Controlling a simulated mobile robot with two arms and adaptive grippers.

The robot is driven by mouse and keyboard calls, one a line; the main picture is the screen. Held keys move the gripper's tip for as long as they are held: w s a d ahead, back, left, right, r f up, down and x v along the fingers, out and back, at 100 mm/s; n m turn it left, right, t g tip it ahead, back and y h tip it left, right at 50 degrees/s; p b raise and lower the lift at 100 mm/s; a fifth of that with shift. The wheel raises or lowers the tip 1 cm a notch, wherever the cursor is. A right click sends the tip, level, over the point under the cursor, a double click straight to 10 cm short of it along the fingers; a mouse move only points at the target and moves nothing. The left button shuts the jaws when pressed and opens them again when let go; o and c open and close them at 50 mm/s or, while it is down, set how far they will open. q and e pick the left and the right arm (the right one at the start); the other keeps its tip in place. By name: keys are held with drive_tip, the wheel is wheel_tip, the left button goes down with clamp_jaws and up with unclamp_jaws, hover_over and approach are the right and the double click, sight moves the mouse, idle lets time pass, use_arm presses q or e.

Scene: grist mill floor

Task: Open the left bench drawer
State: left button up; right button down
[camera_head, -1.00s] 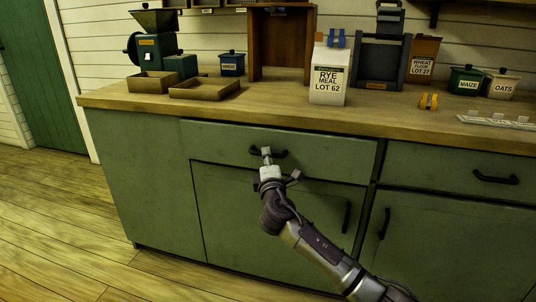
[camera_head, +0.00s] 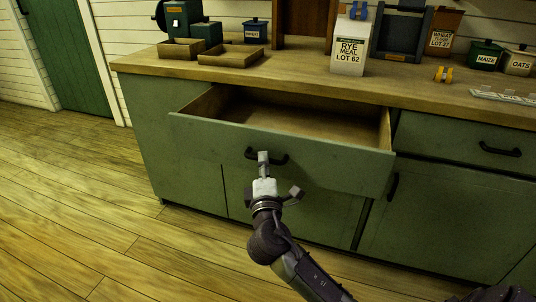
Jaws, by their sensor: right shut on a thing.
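The left bench drawer (camera_head: 290,147) is a green-fronted wooden drawer under the counter. It stands well out from the bench, and its inside looks empty. Its black bar handle (camera_head: 279,158) is on the front, left of middle. My right gripper (camera_head: 264,158) is shut on this handle, in front of the drawer. The gripper hides part of the handle. My left gripper is not in view.
The right drawer (camera_head: 465,141) is shut, with cupboard doors below. The counter (camera_head: 300,75) bears wooden trays (camera_head: 231,55), a rye meal bag (camera_head: 350,45), an orange tape dispenser (camera_head: 443,74) and canisters. Plank floor (camera_head: 90,220) is free at left.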

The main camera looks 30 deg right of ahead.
drive_tip(key=shift+s+a, duration=0.1)
drive_tip(key=c, duration=1.2)
unclamp_jaws()
drive_tip(key=v, duration=1.2)
drive_tip(key=shift+f, duration=0.15)
